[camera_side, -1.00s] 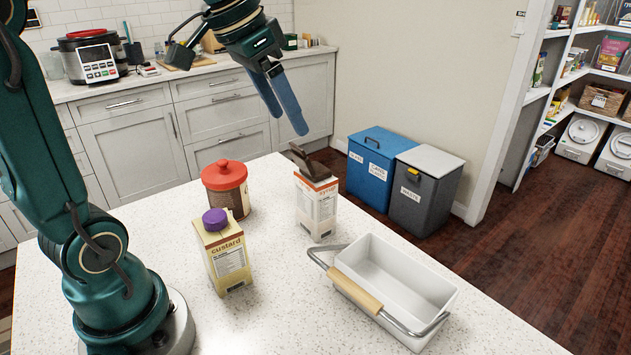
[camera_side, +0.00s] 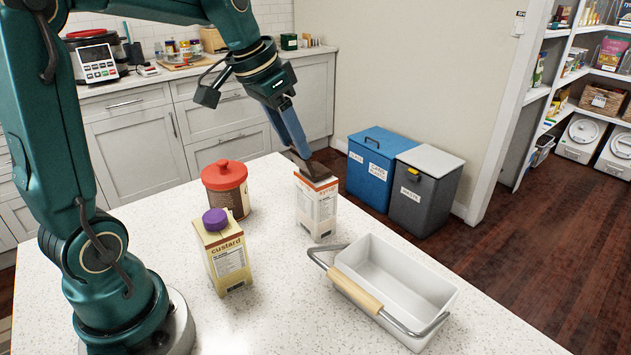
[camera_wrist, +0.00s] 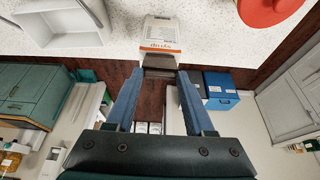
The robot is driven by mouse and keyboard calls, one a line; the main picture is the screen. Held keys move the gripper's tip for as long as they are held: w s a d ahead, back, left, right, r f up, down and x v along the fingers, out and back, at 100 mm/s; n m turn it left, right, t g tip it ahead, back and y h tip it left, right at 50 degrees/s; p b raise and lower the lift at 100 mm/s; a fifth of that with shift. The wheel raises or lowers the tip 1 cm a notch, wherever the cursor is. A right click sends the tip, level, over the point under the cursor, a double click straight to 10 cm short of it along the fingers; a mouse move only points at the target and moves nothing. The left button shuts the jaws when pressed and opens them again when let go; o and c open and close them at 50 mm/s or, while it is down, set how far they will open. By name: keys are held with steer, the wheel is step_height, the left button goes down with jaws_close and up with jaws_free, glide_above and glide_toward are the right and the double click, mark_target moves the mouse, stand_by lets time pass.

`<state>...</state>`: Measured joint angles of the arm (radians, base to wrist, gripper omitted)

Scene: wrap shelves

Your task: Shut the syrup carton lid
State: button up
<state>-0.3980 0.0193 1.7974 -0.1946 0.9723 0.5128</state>
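The syrup carton (camera_side: 317,205) stands upright on the counter, white with an orange band at the top. Its dark brown lid (camera_side: 316,171) is hinged on top and stands tilted up, partly open; part of it is hidden by my finger. My gripper (camera_side: 302,154) is at the lid, with its blue fingers pointing down; whether they touch it is unclear. In the wrist view, the fingers of my gripper (camera_wrist: 160,75) are apart with nothing held between them. The syrup carton (camera_wrist: 160,32) is just beyond the fingertips, with the lid edge (camera_wrist: 160,62) facing them.
The custard carton (camera_side: 228,262) with a purple cap and a red-lidded canister (camera_side: 232,200) stand left of the syrup carton. A white handled basket (camera_side: 428,290) is to its right. The counter's front is clear. Blue (camera_side: 370,190) and grey (camera_side: 420,205) bins stand on the floor behind.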

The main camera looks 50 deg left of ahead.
jaws_close()
steer(key=shift+w+r+g, duration=0.25)
steer(key=shift+w+g, duration=0.95)
steer(key=shift+g, duration=0.5)
steer(key=shift+w+g, duration=0.15)
steer(key=shift+g, duration=0.15)
steer(key=shift+w+g, duration=0.1)
steer(key=shift+g, duration=0.2)
steer(key=o, duration=0.6)
jaws_free()
steer(key=shift+s+r, duration=0.1)
steer(key=shift+s, duration=0.15)
